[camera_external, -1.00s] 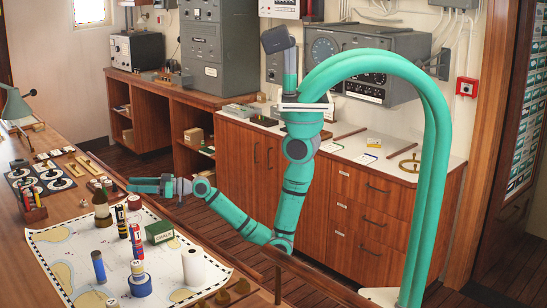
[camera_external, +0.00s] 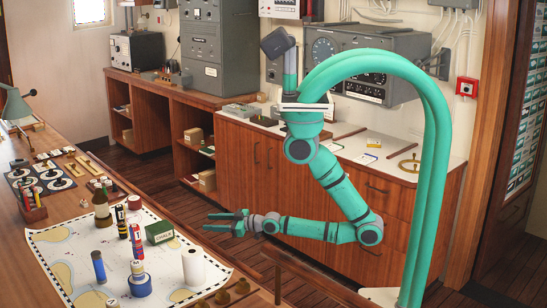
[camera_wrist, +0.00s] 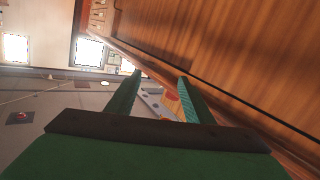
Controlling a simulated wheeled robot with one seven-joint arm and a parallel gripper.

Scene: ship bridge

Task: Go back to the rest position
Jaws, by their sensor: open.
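My gripper (camera_external: 226,222) is open and points left, over the floor between the chart table and the wooden cabinets. Nothing shows between its fingers in the external view. It is clear of the objects on the chart table. My arm hangs down from its mount, bends at the elbow and reaches left. In the wrist view the two green fingers (camera_wrist: 154,95) stand apart, with distant, blurred objects showing beyond them.
The chart table (camera_external: 110,165) at left carries a chart (camera_external: 60,236) with a green chalk box (camera_external: 160,232), a white cylinder (camera_external: 194,267) and several bottles. Wooden cabinets (camera_external: 250,165) stand behind my arm. A wooden rail (camera_external: 310,282) runs below it.

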